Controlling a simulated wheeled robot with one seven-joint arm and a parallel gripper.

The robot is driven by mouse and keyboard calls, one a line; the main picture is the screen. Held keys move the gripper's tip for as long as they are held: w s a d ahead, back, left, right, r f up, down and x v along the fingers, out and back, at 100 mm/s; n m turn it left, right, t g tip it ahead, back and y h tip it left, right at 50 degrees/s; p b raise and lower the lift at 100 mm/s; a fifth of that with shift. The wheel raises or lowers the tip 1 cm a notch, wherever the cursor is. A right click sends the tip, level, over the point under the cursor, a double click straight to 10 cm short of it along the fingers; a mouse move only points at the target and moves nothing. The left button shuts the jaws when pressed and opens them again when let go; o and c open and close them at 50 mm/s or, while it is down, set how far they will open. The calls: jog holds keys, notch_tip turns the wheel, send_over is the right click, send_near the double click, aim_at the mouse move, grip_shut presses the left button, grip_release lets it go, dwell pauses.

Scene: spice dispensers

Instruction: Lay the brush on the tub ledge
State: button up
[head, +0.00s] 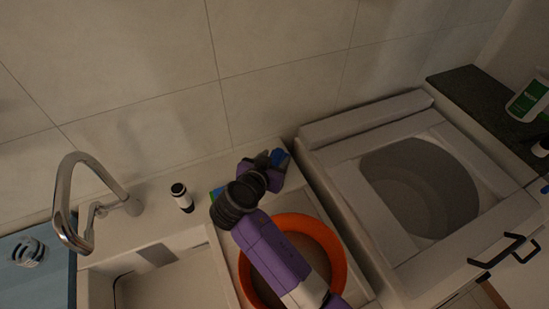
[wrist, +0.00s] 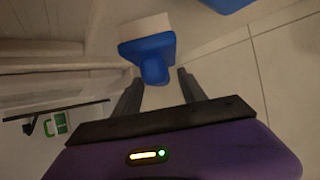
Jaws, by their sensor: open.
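A blue brush (wrist: 147,50) with a pale bristle block is just ahead of my gripper in the wrist view. Its short blue handle end points between the fingertips. In the head view only a small blue part of the brush (head: 281,157) shows beside the fingers, near the back wall. My gripper (wrist: 160,88) is open, with its two dark fingers apart on either side of the handle end. I cannot tell whether they touch it. In the head view my gripper (head: 267,160) is above the back ledge (head: 153,199) of the pale sink tub.
An orange basin (head: 335,250) is partly hidden under my arm. A black-and-white bottle (head: 182,197) stands on the ledge near the chrome faucet (head: 62,205). A blue-green item (head: 215,192) lies beside my arm. An open top-loading washer (head: 320,132) is at right.

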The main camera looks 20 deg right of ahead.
jog(key=p+v, duration=0.4)
jog(key=v, duration=0.7)
jog(key=shift+s+a, duration=0.25)
jog(key=shift+r, duration=0.1)
